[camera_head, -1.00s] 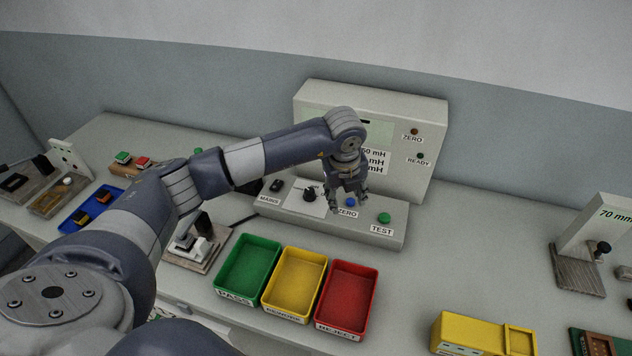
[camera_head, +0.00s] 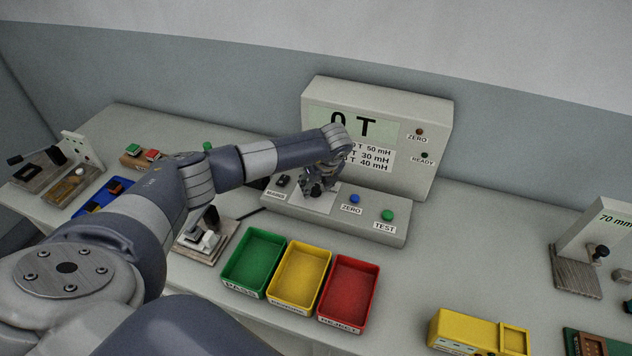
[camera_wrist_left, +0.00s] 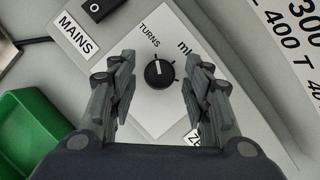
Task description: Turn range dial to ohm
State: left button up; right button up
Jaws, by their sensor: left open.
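The range dial (camera_wrist_left: 159,74) is a round black knob on a white plate (camera_wrist_left: 150,115) in the left wrist view. The labels TURNS and mH show around it; no ohm label is readable. Its pale mark points up, near the TURNS side. My left gripper (camera_wrist_left: 160,62) is open, with one finger on each side of the dial and a gap to both. The display (camera_head: 352,124) of the tester reads 0 T. My right gripper is not in view.
A blue ZERO button (camera_head: 355,199) and a green TEST button (camera_head: 388,215) are right of the dial. A black MAINS switch (camera_head: 283,181) is left of it. Green (camera_head: 226,284), yellow (camera_head: 272,302) and red (camera_head: 320,317) trays stand in front.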

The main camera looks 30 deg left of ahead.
pick_arm(q)
jog(key=shift+f, duration=0.2)
jog(key=c, duration=0.9)
jog(key=shift+c, duration=0.8)
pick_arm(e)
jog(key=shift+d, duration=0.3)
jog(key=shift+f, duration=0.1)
